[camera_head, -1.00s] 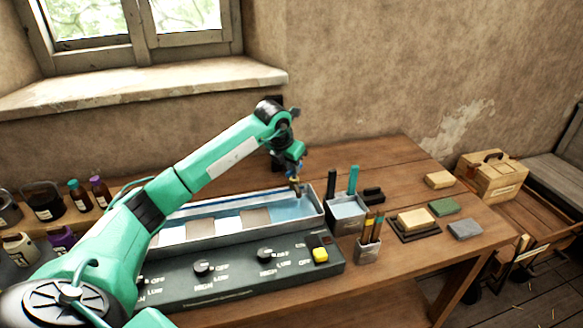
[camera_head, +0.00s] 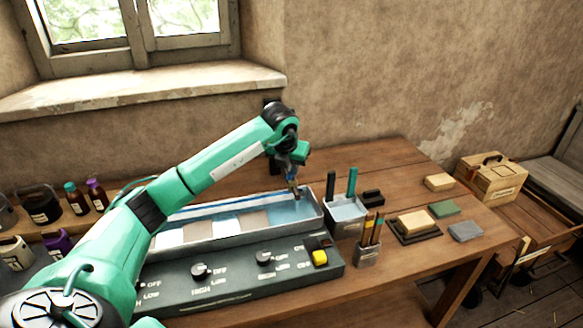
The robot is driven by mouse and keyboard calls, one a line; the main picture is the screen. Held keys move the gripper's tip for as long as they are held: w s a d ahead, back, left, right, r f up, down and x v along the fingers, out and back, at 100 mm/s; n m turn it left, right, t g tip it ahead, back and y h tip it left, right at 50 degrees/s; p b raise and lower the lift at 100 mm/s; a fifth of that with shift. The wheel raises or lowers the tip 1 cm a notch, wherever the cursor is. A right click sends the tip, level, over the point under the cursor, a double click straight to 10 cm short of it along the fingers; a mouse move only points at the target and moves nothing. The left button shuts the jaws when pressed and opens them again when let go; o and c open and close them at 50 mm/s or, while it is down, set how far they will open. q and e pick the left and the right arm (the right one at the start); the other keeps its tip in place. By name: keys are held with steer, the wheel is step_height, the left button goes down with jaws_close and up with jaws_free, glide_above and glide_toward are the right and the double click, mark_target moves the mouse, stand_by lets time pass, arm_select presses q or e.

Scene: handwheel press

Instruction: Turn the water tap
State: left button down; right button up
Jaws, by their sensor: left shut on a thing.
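My left arm reaches in from the left over the workbench. My left gripper (camera_head: 293,189) is at the far right end of the long grey water tray (camera_head: 230,238), pointing down, just above the blue water. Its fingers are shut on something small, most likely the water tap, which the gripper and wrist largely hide. I cannot make out the tap's handle or how far it is turned. My right gripper is not in view.
A dark control panel with knobs (camera_head: 201,271) and a yellow switch (camera_head: 319,257) lies in front of the tray. A grey cup (camera_head: 345,215), a pencil holder (camera_head: 367,253) and sponge blocks (camera_head: 414,221) stand to the right. Bottles (camera_head: 76,197) are at left. The wall is behind.

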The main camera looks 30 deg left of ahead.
arm_select(q)
steer(key=c, duration=1.5)
jaws_free()
steer(key=b+v, duration=0.2)
steer(key=v, duration=1.2)
steer(key=shift+a+b, duration=0.1)
steer(key=shift+b, duration=0.3)
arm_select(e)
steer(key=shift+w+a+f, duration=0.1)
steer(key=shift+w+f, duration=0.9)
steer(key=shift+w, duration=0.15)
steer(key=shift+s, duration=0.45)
arm_select(q)
steer(key=shift+f, duration=0.1)
